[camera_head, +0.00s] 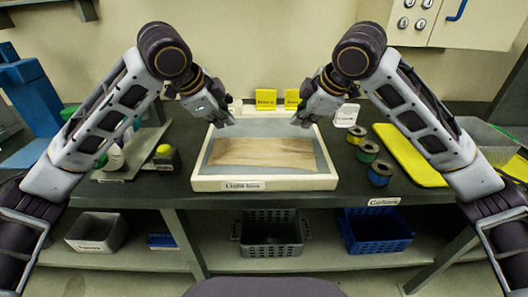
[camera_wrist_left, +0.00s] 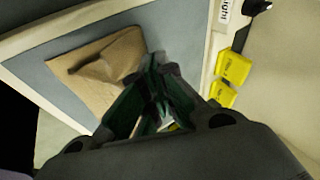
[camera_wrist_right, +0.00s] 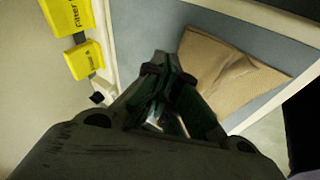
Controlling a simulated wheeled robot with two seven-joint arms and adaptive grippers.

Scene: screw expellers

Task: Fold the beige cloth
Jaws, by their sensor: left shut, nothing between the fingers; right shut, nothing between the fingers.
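The beige cloth (camera_head: 262,152) lies on the grey-blue floor of the white-framed light box (camera_head: 265,184). It forms a wide, low strip, with slanting creases across its surface in the left wrist view (camera_wrist_left: 98,68) and the right wrist view (camera_wrist_right: 232,72). My left gripper (camera_head: 229,122) is shut and empty above the back left of the light box, apart from the cloth. My right gripper (camera_head: 299,122) is shut and empty above the back right, also apart from the cloth. The fingertips of both show close up in their wrist views.
Yellow labelled blocks (camera_head: 266,99) stand behind the light box. Several spools (camera_head: 380,172) and a yellow pad (camera_head: 408,156) lie to the right. A tray (camera_head: 133,155) and a yellow-topped jar (camera_head: 166,157) are at the left. Baskets (camera_head: 377,232) sit on the shelf below.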

